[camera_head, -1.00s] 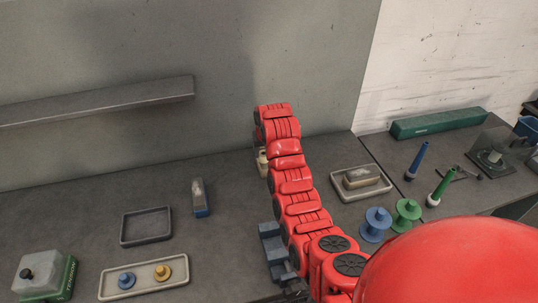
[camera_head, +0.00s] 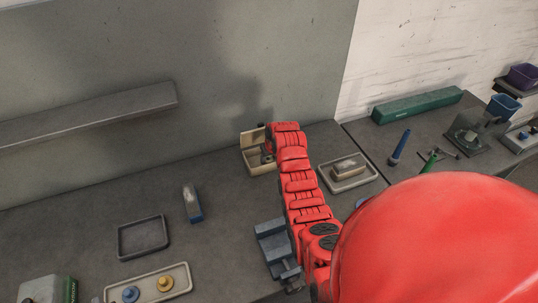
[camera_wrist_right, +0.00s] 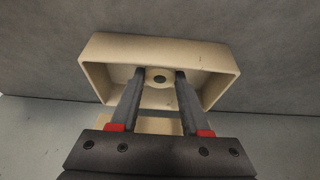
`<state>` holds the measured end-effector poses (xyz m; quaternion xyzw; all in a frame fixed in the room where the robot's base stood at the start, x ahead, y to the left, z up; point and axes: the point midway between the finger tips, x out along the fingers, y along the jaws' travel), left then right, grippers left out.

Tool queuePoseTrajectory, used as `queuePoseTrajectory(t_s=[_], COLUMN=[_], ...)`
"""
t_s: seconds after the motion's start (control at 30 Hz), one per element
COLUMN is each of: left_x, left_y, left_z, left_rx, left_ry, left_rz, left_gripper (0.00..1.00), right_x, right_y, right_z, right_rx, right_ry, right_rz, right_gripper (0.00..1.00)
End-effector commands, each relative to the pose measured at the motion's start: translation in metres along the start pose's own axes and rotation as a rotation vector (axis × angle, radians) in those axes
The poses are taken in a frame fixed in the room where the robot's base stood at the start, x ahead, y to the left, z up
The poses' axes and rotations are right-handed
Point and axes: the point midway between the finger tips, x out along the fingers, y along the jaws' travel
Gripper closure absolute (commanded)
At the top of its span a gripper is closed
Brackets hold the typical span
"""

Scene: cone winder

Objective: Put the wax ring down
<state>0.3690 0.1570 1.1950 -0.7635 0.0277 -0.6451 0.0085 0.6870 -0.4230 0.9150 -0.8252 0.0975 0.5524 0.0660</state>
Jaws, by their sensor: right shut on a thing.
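A small cream ring with a dark centre, which I take for the wax ring (camera_wrist_right: 159,77), sits between the fingertips of my right gripper (camera_wrist_right: 155,78) in the right wrist view. The gripper is shut on it. The fingers reach into an open cream box (camera_wrist_right: 215,52), with box walls around them. In the head view the cream box (camera_head: 260,167) stands near the wall at the end of my right arm. My right gripper is mostly hidden there behind the arm. I cannot tell whether the ring touches the box floor. My left gripper is not in view.
A cream tray with a block (camera_head: 349,169) stands right of my arm. A blue-ended brush-like block (camera_head: 192,203), an empty dark tray (camera_head: 143,237) and a tray with blue and yellow pieces (camera_head: 186,277) lie left. A grey stepped fixture (camera_head: 271,241) is beside my arm.

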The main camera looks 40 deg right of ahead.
Motion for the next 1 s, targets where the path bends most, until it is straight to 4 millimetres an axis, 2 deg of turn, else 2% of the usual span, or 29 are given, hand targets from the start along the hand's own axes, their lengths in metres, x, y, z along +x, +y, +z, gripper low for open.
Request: queuePoseTrajectory(t_s=[0.37,0.4,0.53,0.9,1.0], left_x=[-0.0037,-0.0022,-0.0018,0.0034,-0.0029], left_y=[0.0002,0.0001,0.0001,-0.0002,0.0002], left_z=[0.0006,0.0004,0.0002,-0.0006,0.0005], left_rx=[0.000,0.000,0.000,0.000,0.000], left_ry=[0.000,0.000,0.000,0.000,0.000], left_rz=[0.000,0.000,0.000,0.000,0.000], left_gripper=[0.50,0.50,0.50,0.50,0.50], right_x=[0.0066,0.0052,0.0048,-0.0004,-0.0022], right_y=[0.0003,0.0003,0.0003,0.0004,0.0008], right_z=[0.0026,0.0020,0.0019,-0.0003,0.0005], right_rx=[0.000,0.000,0.000,0.000,0.000], right_ry=[0.001,0.001,0.001,0.001,0.003], right_rz=[0.001,0.001,0.001,0.001,0.001], right_gripper=[1.00,0.48,0.25,0.24,0.24])
